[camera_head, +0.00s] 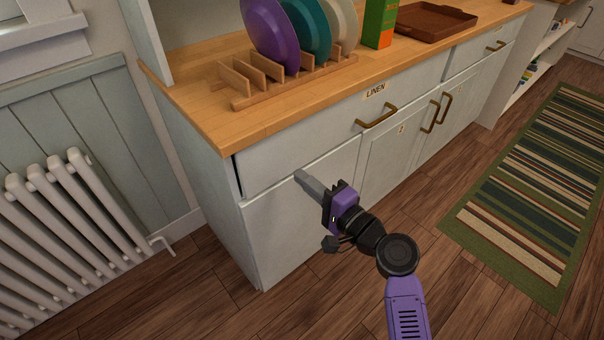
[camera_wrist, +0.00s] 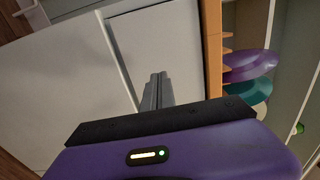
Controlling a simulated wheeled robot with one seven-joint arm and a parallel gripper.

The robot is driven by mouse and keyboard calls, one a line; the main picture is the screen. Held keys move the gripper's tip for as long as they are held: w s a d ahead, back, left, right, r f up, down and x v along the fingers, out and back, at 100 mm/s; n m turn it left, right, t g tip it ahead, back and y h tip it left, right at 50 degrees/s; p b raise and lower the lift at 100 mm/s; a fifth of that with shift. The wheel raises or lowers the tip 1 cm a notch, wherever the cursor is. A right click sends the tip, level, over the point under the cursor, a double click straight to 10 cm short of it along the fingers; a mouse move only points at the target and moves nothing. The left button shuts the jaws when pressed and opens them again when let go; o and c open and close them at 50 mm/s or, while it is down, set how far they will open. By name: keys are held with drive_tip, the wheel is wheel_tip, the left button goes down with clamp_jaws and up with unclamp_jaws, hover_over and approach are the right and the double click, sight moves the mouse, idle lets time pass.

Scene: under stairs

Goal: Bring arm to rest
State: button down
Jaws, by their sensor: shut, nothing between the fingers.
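My gripper (camera_head: 299,176) is at the end of my purple and black arm, in front of the white cabinet (camera_head: 290,233). Its grey fingers are together and empty, pointing at the cabinet front near the lower edge of the drawer labelled LINEN (camera_head: 290,140). In the wrist view the closed fingers (camera_wrist: 158,80) show against the white cabinet front. Whether the fingertips touch the cabinet I cannot tell. The drawer looks slightly out of line at its left end, with a dark gap there.
A wooden rack (camera_head: 290,80) with purple, teal and cream plates stands on the wooden counter (camera_head: 200,105). A green and orange box (camera_head: 380,22) and a brown tray (camera_head: 435,21) are farther right. A radiator (camera_head: 75,225) is at left; a striped rug (camera_head: 530,190) lies right.

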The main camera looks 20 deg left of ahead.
drive_tip(key=s+d+t+h, duration=0.1)
drive_tip(key=d+t+h, duration=0.3)
drive_tip(key=d, duration=0.9)
drive_tip(key=s+d+f+n+t+h, duration=0.25)
drive_tip(key=s+d+t+h, duration=0.25)
drive_tip(key=s+d+h, duration=0.95)
drive_tip(key=s+d+r+n+g+y, duration=0.1)
drive_tip(key=s+d, duration=0.2)
drive_tip(key=s, duration=0.6)
drive_tip(key=s+d+n+g+y, duration=0.1)
drive_tip(key=s+d, duration=0.2)
drive_tip(key=s, duration=0.6)
drive_tip(key=s+d+r+n+g+y, duration=0.1)
drive_tip(key=s+d+n, duration=0.15)
drive_tip(key=s, duration=0.65)
wheel_tip(320, 180, up, 16)
drive_tip(key=m+p, duration=0.1)
drive_tip(key=p, duration=1.6)
drive_tip(key=shift+w+r, duration=0.2)
drive_tip(key=shift+r, duration=0.05)
